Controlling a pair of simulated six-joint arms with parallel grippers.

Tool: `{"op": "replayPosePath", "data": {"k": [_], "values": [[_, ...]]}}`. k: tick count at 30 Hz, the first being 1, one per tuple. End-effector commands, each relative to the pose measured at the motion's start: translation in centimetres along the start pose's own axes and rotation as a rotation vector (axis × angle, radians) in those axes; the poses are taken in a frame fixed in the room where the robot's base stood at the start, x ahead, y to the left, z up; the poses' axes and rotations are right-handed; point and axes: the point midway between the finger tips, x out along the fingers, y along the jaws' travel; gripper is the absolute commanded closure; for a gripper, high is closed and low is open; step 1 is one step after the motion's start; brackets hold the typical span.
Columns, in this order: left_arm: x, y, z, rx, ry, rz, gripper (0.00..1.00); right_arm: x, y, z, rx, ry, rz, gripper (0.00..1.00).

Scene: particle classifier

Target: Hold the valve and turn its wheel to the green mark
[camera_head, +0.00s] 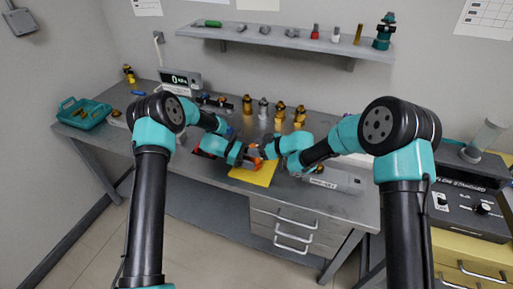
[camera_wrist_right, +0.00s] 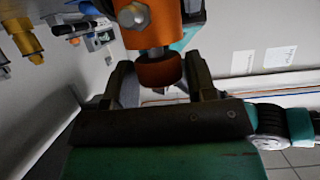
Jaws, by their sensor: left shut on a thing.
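The orange valve (camera_head: 254,154) is held just above the yellow mat (camera_head: 262,175), between my two grippers. My left gripper (camera_head: 248,154) is shut on the valve's body. In the right wrist view the orange valve body (camera_wrist_right: 155,20) has a metal hex nut on its side, and its red-orange wheel (camera_wrist_right: 160,70) faces my right gripper. My right gripper (camera_wrist_right: 160,80) has one finger on each side of the wheel. I cannot tell whether the fingers touch it. In the head view my right gripper (camera_head: 268,151) is close to the valve's right side. I cannot make out the green mark.
Brass fittings (camera_head: 279,113) stand along the back of the bench, near a pressure display (camera_head: 180,79). A teal tray (camera_head: 83,113) sits at the left end. A grey device (camera_head: 338,179) is right of the mat. A shelf (camera_head: 290,41) hangs above.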

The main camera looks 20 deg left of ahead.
Motion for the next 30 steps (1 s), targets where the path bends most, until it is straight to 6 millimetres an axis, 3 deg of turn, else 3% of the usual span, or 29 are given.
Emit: {"op": "replayPosePath", "data": {"k": [9, 30], "values": [[0.00, 0.01, 0.01, 0.000, 0.000, 0.000, 0.92, -0.01, 0.00, 0.00, 0.000, 0.000, 0.000, 0.79], [0.05, -0.02, 0.02, 0.000, -0.001, -0.001, 0.92, 0.04, 0.30, -0.22, -0.056, 0.007, -0.125, 0.80]]}}
